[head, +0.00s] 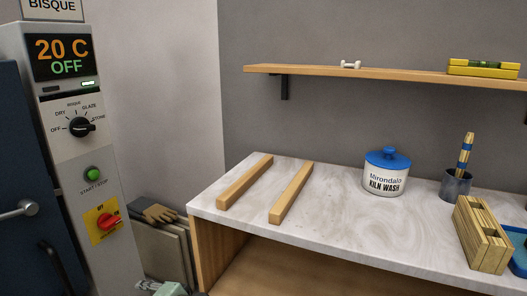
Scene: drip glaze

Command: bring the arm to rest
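A marble-topped bench (330,237) bears two wooden strips (245,182) (291,192), a blue-lidded kiln wash jar (386,174), a metal cup (455,186) and a wooden block (482,234). A wall shelf (400,76) hangs above.

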